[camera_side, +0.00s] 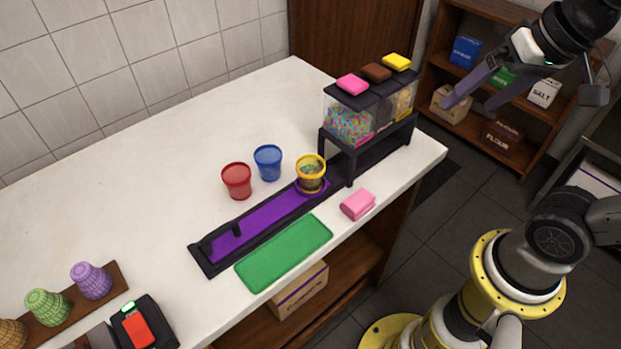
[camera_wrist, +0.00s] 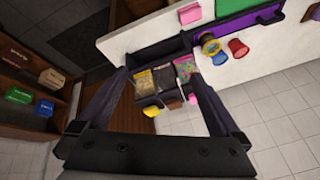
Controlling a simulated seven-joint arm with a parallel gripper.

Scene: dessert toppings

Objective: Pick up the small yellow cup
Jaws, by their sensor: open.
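The small yellow cup (camera_side: 311,175) stands upright on the purple disc at the right end of the purple track, near the dispenser, with colourful bits inside. In the wrist view the yellow cup (camera_wrist: 209,44) is small, at the upper right, beside the track. My gripper (camera_side: 472,103) is open and empty, high up to the right of the counter and well away from the cup. In the wrist view its fingers (camera_wrist: 152,98) are spread, with the dispenser showing between them.
A topping dispenser (camera_side: 369,92) stands on a black frame right of the cup. A blue cup (camera_side: 268,162) and a red cup (camera_side: 237,180) stand left of it. A pink sponge-like block (camera_side: 358,204) and green mat (camera_side: 284,252) lie in front. The counter's left middle is clear.

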